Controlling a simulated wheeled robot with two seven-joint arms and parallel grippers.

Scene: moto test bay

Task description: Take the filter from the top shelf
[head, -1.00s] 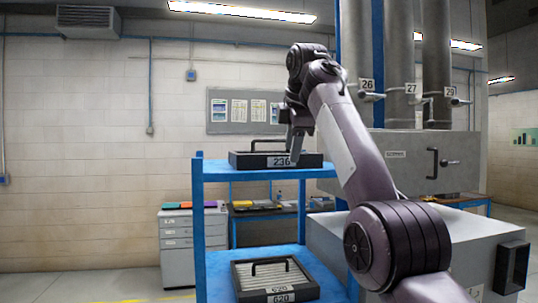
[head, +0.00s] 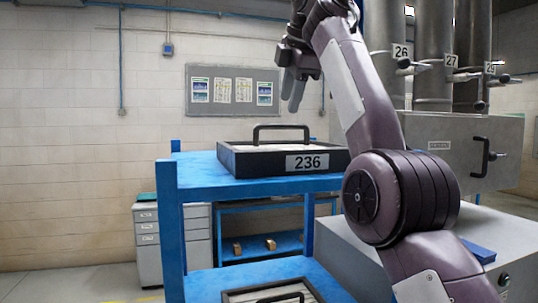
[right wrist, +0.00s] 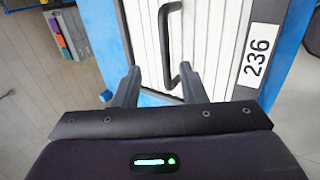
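The filter (head: 255,162), a flat black-framed box with an arched handle (head: 282,128) and a label reading 236, lies on the blue top shelf (head: 200,187). My right gripper (head: 292,92) hangs above it with its fingers pointing down, clear of the handle. In the right wrist view the gripper (right wrist: 160,72) is open and empty. There the filter's white pleated face (right wrist: 212,45) and dark handle (right wrist: 168,45) show beyond the fingertips. My left gripper is not in view.
A second filter (head: 268,293) lies on the lower shelf, partly cut off. Grey housings (head: 455,135) with tall pipes stand at the right. A drawer cabinet (head: 147,240) stands behind the rack at the left.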

